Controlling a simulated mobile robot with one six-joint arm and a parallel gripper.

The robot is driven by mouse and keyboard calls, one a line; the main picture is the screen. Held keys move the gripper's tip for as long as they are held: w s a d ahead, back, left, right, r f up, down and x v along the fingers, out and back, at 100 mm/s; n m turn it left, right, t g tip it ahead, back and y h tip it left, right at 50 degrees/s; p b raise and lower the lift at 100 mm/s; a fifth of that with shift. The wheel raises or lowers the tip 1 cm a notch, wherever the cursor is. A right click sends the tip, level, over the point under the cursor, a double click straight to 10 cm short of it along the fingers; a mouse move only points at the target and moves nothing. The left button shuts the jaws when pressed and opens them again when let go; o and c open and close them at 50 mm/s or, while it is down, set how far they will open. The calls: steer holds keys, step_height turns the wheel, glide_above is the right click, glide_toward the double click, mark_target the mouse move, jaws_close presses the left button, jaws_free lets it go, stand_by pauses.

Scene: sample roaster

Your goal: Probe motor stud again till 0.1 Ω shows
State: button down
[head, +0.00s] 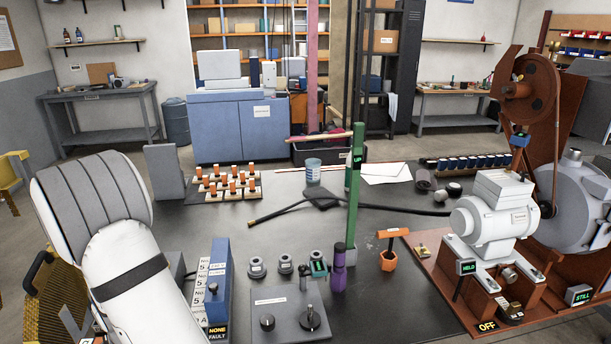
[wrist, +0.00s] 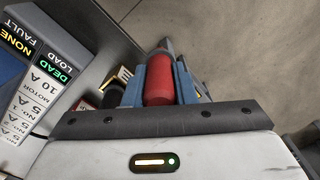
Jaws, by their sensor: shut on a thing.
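In the wrist view my gripper (wrist: 160,72) is shut on a red cylinder (wrist: 158,92), held between its blue fingers, with a grey end beyond it. I cannot tell for sure whether it is a probe. My gripper is not seen in the head view, where my white arm fills the lower left. The pale grey motor (head: 484,222) sits on the brown base at the right. I cannot make out its stud. The blue fuse block (head: 219,280) has white labels and a NONE FAULT display; the wrist view also shows it (wrist: 28,95), with DEAD LOAD lit. No ohm figure is readable.
A green post (head: 353,195) reading UP stands mid-bench, beside a purple bottle-like thing (head: 339,271). A grey box with knobs (head: 285,310) is at the front. A black cable (head: 395,206) crosses the bench. Signs by the motor read HELD, OFF and STILL.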

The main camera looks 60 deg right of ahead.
steer(key=a+f+p, duration=0.1)
steer(key=a+f, duration=0.2)
steer(key=f, duration=0.4)
steer(key=a+f+p, duration=0.1)
steer(key=a+f, duration=0.3)
steer(key=f, duration=0.3)
steer(key=shift+w+a+f+m, duration=0.15)
steer(key=shift+w+f+m, duration=0.15)
steer(key=shift+w+m, duration=0.15)
